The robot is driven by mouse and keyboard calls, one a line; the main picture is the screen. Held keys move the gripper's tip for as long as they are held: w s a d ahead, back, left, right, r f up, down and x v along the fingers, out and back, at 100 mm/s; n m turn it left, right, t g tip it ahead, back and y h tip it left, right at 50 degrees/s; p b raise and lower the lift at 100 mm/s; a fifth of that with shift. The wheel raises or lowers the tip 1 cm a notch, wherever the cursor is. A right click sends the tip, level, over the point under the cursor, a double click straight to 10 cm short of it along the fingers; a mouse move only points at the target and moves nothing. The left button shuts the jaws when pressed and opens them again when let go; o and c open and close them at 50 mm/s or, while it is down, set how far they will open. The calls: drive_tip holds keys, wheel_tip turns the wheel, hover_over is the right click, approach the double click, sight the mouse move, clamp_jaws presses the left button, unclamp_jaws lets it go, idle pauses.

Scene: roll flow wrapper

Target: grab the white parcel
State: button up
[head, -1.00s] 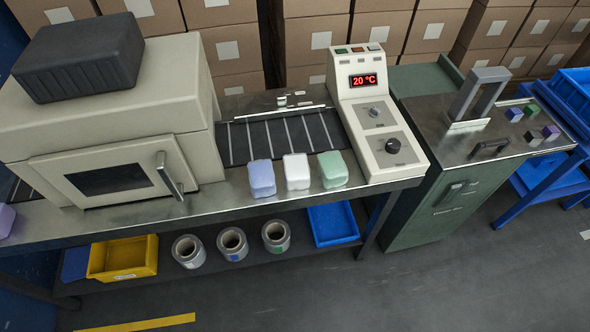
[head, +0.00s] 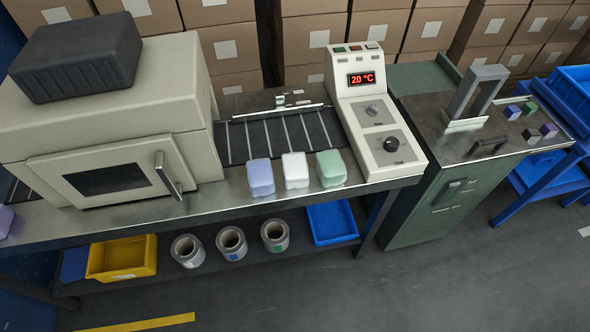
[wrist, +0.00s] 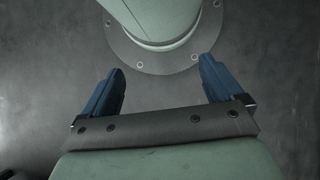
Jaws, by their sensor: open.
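The white parcel (head: 296,171) stands on the front metal edge of the bench, between a lavender parcel (head: 260,178) on its left and a pale green parcel (head: 331,168) on its right. Small gaps separate them. My gripper (wrist: 160,88) shows only in the wrist view, with its two blue fingers spread wide and nothing between them. It faces grey floor and a round bolted flange, with no parcel in that view. The head view does not show my gripper.
A cream machine with a handled door (head: 110,180) stands left of the parcels. A control box (head: 376,135) reading 20 °C stands to the right. A dark conveyor (head: 280,138) lies behind them. Film rolls (head: 232,243) and bins (head: 122,258) sit on the lower shelf.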

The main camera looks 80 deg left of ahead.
drive_tip(key=w+a+r+n+t+h, duration=0.1)
drive_tip(key=w+a+r+n, duration=0.1)
drive_tip(key=w+a+r, duration=0.55)
drive_tip(key=w+a+r+n+t+h, duration=0.1)
drive_tip(key=w+a+r+n+t, duration=0.15)
drive_tip(key=w+a, duration=0.85)
drive_tip(key=w+a+r+n+t, duration=0.1)
drive_tip(key=w+a+r, duration=0.1)
drive_tip(key=a+r, duration=0.9)
drive_tip(key=w+a+r+n+t, duration=0.1)
drive_tip(key=a+r+n, duration=0.1)
drive_tip(key=a+r, duration=0.85)
drive_tip(key=s+a+r+n, duration=0.1)
drive_tip(key=s+a+r, duration=0.1)
drive_tip(key=a+r, duration=0.3)
drive_tip(key=s+a+r, duration=0.3)
drive_tip(key=a, duration=0.5)
wheel_tip(320, 180, up, 14)
drive_tip(key=n+t+y, duration=0.1)
drive_tip(key=n+y, duration=0.1)
drive_tip(key=n, duration=0.7)
hover_over(295, 165)
drive_tip(key=f, duration=0.5)
drive_tip(key=shift+d+f, duration=0.3)
drive_tip(key=shift+f, duration=0.05)
drive_tip(key=shift+a+f, duration=0.15)
drive_tip(key=shift+f, duration=1.55)
drive_tip(key=shift+a+f, duration=0.1)
drive_tip(key=shift+f, duration=1.55)
